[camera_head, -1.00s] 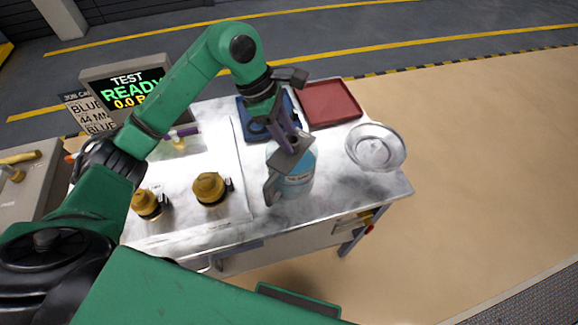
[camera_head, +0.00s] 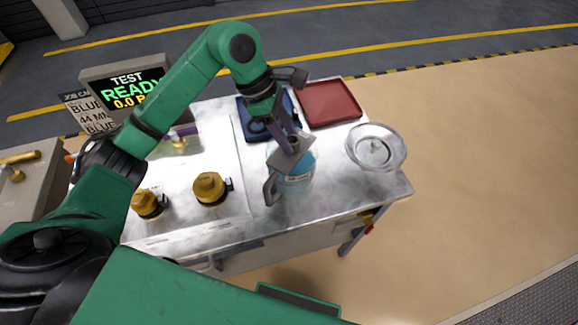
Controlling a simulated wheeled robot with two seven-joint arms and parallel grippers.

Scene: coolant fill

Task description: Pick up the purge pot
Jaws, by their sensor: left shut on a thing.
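The purge pot appears to be a light-blue, see-through pot (camera_head: 297,184) with a dark handle on its left side and a small label I cannot read. It stands upright near the front edge of the metal bench (camera_head: 335,190). My left gripper (camera_head: 288,158) reaches down from above and is shut on the pot at its upper part. The gripper hides much of the pot's top, so the exact contact is hard to see. The pot's base looks to be at the bench surface; I cannot tell if there is a gap. My right gripper is not in view.
A clear round bowl (camera_head: 375,148) stands right of the pot. A red tray (camera_head: 330,103) and a blue tray (camera_head: 246,126) lie behind. Two brass-capped fittings (camera_head: 209,188) (camera_head: 146,203) stand to the left. A screen (camera_head: 130,88) reads TEST READY.

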